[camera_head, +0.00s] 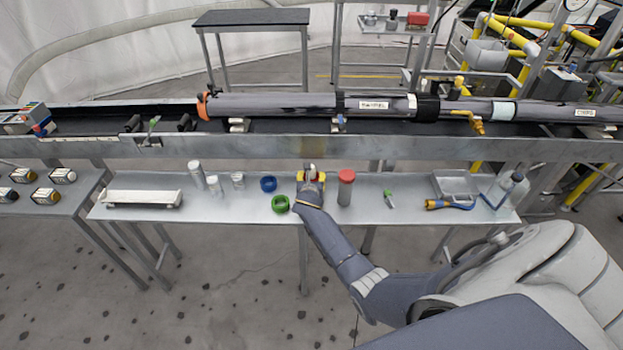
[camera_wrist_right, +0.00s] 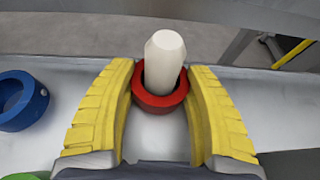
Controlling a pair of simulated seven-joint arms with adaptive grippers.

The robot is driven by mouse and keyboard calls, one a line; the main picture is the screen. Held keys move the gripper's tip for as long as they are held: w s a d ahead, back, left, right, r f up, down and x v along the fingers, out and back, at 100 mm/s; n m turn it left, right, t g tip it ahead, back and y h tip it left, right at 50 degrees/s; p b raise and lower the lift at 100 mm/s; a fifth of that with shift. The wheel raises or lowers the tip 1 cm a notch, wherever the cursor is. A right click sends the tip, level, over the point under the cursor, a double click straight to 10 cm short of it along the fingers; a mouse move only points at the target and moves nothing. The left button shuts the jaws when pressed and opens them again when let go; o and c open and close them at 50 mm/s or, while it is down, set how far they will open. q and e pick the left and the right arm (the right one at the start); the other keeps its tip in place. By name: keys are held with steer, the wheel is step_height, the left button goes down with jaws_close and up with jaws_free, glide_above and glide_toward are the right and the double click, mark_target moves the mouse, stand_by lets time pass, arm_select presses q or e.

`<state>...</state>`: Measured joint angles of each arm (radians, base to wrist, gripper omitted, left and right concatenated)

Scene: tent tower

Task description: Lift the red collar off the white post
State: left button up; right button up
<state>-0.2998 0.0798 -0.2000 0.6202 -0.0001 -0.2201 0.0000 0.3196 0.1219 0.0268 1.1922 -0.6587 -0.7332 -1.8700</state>
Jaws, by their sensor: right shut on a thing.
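The red collar (camera_wrist_right: 158,103) is a thick ring around the white post (camera_wrist_right: 165,58), as the right wrist view shows. The post's upper part stands out above the ring. My right gripper (camera_wrist_right: 160,82) has its yellow fingers on the left and right sides of the collar and is shut on it. In the head view my right gripper (camera_head: 311,184) is over the middle of the metal bench, with the white post (camera_head: 311,169) showing just beyond it. The collar's underside and the post's foot are hidden. My left gripper is in neither view.
A blue ring (camera_head: 268,184) and a green ring (camera_head: 280,204) lie left of the gripper. A grey cylinder with a red top (camera_head: 346,186) stands close on the right. White posts (camera_head: 197,174) stand further left. A long rail (camera_head: 250,147) runs behind the bench (camera_head: 240,212).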

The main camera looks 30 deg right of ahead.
steer(key=shift+r, duration=4.85)
